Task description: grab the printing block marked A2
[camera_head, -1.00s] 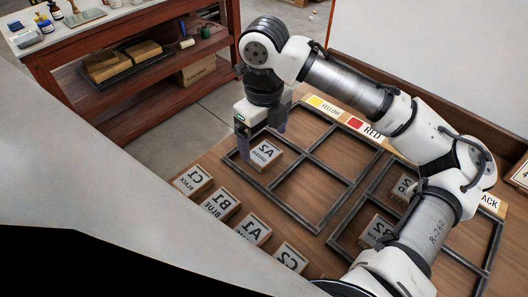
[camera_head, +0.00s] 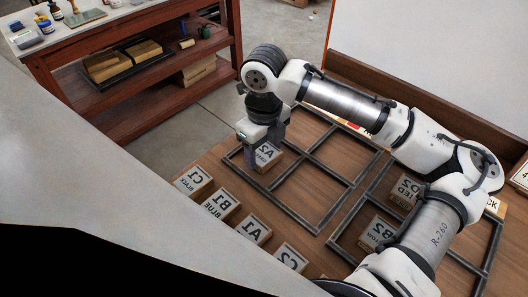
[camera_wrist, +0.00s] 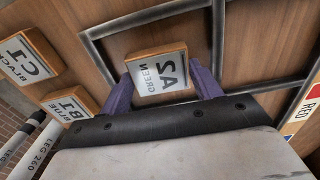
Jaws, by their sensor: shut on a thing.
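The A2 printing block (camera_head: 267,156) is a wooden block with a white face reading A2 and GREEN in mirrored letters. It stands in a compartment of the dark metal frame (camera_head: 317,206) at the frame's left side. My gripper (camera_head: 266,160) has come down over it, fingers on either side. In the wrist view the A2 block (camera_wrist: 158,74) lies between the two purple fingers of my gripper (camera_wrist: 160,84), which are shut on it. Part of the block is hidden by the gripper in the head view.
A second frame (camera_head: 463,256) at the right holds blocks D2 (camera_head: 405,190) and B2 (camera_head: 378,233). A red shelf (camera_head: 150,91) stands at the back left.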

